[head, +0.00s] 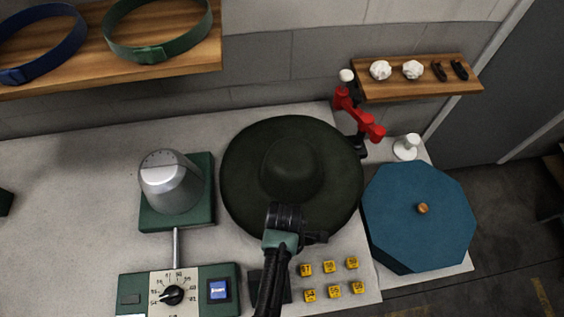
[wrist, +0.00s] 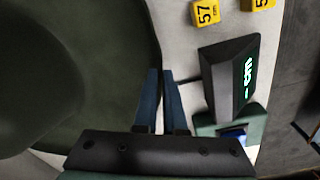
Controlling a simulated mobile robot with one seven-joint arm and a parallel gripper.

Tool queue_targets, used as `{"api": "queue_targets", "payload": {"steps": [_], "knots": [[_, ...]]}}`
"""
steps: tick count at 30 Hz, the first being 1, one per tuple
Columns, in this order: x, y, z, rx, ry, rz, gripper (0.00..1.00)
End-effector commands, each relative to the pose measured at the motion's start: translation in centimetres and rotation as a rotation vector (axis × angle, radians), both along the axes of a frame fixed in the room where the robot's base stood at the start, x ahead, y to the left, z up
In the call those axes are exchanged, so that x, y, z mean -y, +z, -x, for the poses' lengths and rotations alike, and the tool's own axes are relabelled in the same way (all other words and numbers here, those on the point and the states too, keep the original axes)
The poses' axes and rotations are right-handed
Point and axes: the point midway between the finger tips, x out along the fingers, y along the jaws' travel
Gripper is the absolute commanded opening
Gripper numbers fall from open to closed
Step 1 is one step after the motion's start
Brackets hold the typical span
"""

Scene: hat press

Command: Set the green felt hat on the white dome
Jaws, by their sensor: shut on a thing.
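The green felt hat (head: 262,205), very dark green with a wide round brim, is crown up in the middle of the head view. It fills the left of the wrist view (wrist: 60,110). My gripper (head: 317,237) is at the brim's near edge; in the wrist view its blue fingers (wrist: 160,85) are shut on that edge. I cannot tell whether the hat is clear of the counter. A silver-grey, dome-like block (head: 172,183) on a green base stands left of the hat, apart from it. A small white knobbed piece (head: 407,147) stands at right.
A blue octagonal box (head: 415,215) stands right of the hat. A red clamp (head: 350,110) is close behind the brim. Yellow number blocks (head: 330,268) and a dial panel (head: 180,291) are in front. A belt shelf (head: 110,65) overhangs at left; a small shelf (head: 425,83) is back right.

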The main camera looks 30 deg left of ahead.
Motion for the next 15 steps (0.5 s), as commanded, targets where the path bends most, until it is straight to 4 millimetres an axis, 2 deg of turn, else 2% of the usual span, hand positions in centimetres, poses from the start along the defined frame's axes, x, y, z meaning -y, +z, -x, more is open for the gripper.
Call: {"api": "queue_targets", "payload": {"steps": [15], "knots": [[-0.02,-0.28,-0.06,0.002,0.0,0.0,0.0]]}}
